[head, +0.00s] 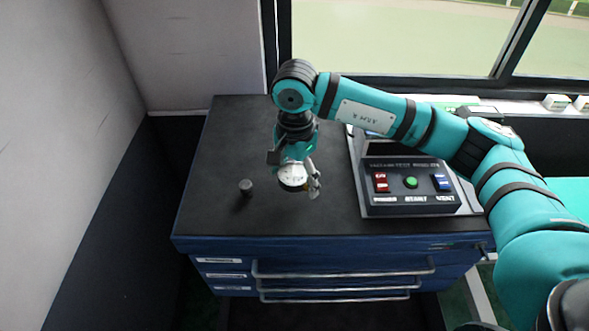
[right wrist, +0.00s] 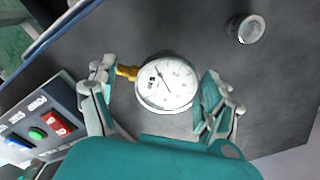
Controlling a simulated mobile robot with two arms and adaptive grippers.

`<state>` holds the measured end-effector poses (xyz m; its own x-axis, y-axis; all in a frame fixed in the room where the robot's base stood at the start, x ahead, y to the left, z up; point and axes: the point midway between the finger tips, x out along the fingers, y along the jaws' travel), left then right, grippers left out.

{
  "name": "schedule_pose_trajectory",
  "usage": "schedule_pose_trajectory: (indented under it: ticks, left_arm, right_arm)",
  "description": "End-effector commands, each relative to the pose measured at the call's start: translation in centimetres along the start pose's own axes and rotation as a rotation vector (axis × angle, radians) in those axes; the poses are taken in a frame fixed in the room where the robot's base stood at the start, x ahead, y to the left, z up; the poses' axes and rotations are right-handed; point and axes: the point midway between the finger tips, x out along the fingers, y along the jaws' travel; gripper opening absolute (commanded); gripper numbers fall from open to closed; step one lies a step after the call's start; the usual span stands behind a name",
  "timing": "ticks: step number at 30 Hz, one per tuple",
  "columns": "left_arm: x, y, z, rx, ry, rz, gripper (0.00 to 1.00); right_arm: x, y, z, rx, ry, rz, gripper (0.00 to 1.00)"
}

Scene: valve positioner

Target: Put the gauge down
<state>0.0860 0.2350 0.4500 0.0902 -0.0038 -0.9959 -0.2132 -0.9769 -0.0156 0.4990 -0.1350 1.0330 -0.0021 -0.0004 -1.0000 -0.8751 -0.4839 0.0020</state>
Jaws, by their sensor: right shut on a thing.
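The gauge (head: 292,175) has a round white dial and a brass stem; it also shows in the right wrist view (right wrist: 167,82), dial facing the camera. My right gripper (head: 296,178) is shut on the gauge, with one finger at the brass stem and the other at the opposite side of the case. It hangs pointing down over the black top of the cabinet (head: 235,140). I cannot tell whether the gauge touches the top. My left gripper is not in view.
A small dark cylinder (head: 246,187) stands on the top left of the gauge; it also shows in the right wrist view (right wrist: 246,28). A control box (head: 410,187) with red, green and blue buttons stands to the right. The far left of the top is clear.

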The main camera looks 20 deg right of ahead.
Motion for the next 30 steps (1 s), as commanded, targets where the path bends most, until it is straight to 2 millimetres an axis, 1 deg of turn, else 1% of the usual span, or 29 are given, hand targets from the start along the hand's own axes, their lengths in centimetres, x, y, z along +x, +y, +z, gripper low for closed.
schedule_pose_trajectory:
  ticks: [1, 3, 8, 11, 15, 18, 23, 27, 28, 30]
  left_arm:
    - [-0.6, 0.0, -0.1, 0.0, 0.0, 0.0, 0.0]
    - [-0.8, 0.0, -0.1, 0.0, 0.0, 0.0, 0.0]
    - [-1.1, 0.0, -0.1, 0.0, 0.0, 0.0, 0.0]
    - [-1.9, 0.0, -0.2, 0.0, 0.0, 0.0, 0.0]
    - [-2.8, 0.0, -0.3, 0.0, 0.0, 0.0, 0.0]
    - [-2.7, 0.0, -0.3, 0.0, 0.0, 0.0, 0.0]
    - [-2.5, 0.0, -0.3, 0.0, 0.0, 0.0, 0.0]
    - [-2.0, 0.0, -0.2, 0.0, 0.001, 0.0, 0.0]
    - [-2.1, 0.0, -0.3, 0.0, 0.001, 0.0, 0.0]
    - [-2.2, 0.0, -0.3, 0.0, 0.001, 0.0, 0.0]
  right_arm:
    - [-0.2, -0.7, -0.4, 0.002, -0.001, 0.001, 0.43]
    - [0.0, -1.3, -0.9, 0.001, -0.001, 0.001, 0.43]
    - [0.5, -1.8, -1.3, 0.0, -0.001, 0.001, 0.43]
    - [1.5, -1.7, -1.2, -0.001, -0.002, 0.004, 0.43]
    - [3.3, -1.7, -1.2, 0.0, -0.002, 0.003, 0.43]
    - [3.7, -1.8, -1.2, -0.001, -0.001, -0.001, 0.43]
    - [3.8, -1.8, -1.3, -0.001, 0.0, -0.001, 0.43]
    - [4.2, -1.8, -1.3, 0.0, 0.0, -0.001, 0.43]
    - [4.1, -1.8, -1.3, 0.0, 0.0, 0.0, 0.85]
    - [4.0, -1.8, -1.3, 0.0, 0.0, 0.0, 0.94]
